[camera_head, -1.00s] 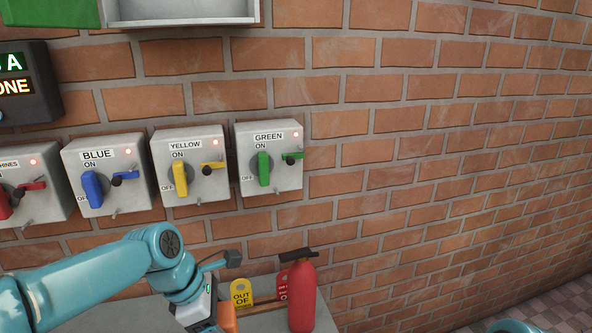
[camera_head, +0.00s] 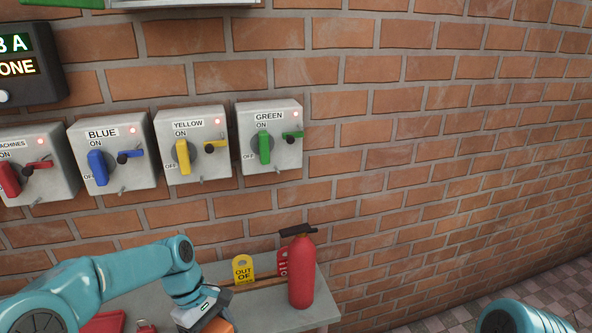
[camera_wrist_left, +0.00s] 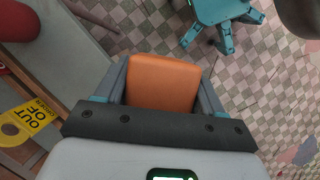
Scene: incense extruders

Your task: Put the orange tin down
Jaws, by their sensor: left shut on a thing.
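The orange tin (camera_wrist_left: 162,82) is between the two fingers of my left gripper (camera_wrist_left: 162,90) in the left wrist view, and the gripper is shut on it. In that view the tin shows against the checkered floor, to the right of the grey bench edge. In the head view only a small orange piece of the tin (camera_head: 219,326) shows at the bottom edge, beside my left gripper (camera_head: 208,318), in front of the bench (camera_head: 262,310). The tin's underside is hidden. My right gripper is out of view; only part of a teal arm link shows at the lower right.
A red fire extinguisher (camera_head: 301,272) stands on the bench at the right. A yellow "out of" tag (camera_head: 243,269) and a red tag (camera_head: 283,263) are left of it. Red items (camera_head: 105,322) lie at the lower left. Switch boxes (camera_head: 270,137) line the brick wall.

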